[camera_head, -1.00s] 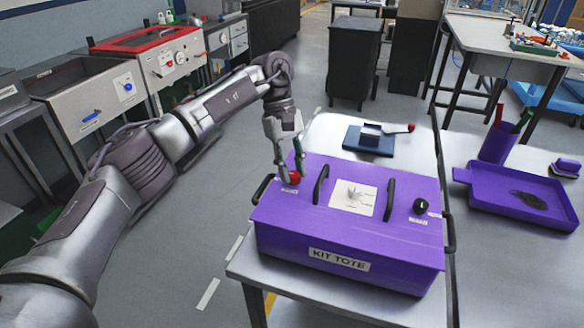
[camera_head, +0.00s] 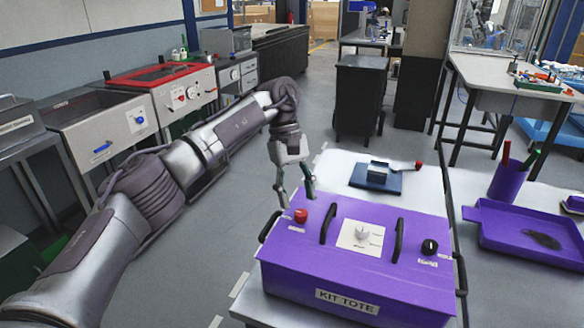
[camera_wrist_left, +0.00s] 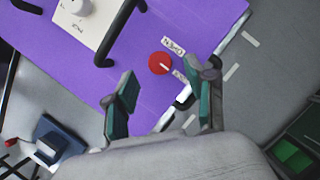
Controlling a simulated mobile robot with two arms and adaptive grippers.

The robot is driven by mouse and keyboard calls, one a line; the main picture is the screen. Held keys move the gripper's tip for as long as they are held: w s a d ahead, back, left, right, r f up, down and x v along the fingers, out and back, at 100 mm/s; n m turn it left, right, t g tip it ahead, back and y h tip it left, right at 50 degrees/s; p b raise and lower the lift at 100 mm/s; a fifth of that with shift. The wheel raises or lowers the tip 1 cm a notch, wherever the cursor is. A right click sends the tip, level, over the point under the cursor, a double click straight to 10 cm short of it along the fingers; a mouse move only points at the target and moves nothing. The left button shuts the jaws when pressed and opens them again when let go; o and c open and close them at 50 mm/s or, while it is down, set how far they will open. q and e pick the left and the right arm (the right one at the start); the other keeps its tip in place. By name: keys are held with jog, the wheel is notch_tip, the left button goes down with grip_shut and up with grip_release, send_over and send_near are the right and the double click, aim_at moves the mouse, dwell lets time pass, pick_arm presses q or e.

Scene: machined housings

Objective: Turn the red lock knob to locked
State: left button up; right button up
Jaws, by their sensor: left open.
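The red lock knob (camera_head: 301,215) sits on the left end of the lid of the purple kit tote (camera_head: 285,268). In the left wrist view the red knob (camera_wrist_left: 160,63) shows a white pointer line, with small labels beside it that I cannot read fully. My left gripper (camera_head: 297,200) is just above and behind the knob, clear of it. In the left wrist view the left gripper (camera_wrist_left: 163,100) has its fingers spread wide with nothing between them, and the knob lies beyond the fingertips. My right gripper is not in view.
The lid also carries a white dial plate (camera_head: 350,243), a black knob (camera_head: 430,247) and two black handles. A blue block fixture (camera_head: 376,180) stands behind the tote. A purple tray (camera_head: 490,233) and a purple cup (camera_head: 507,180) are at the right. Floor left of the table is free.

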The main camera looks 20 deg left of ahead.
pick_arm(q)
jog(key=v, duration=0.9)
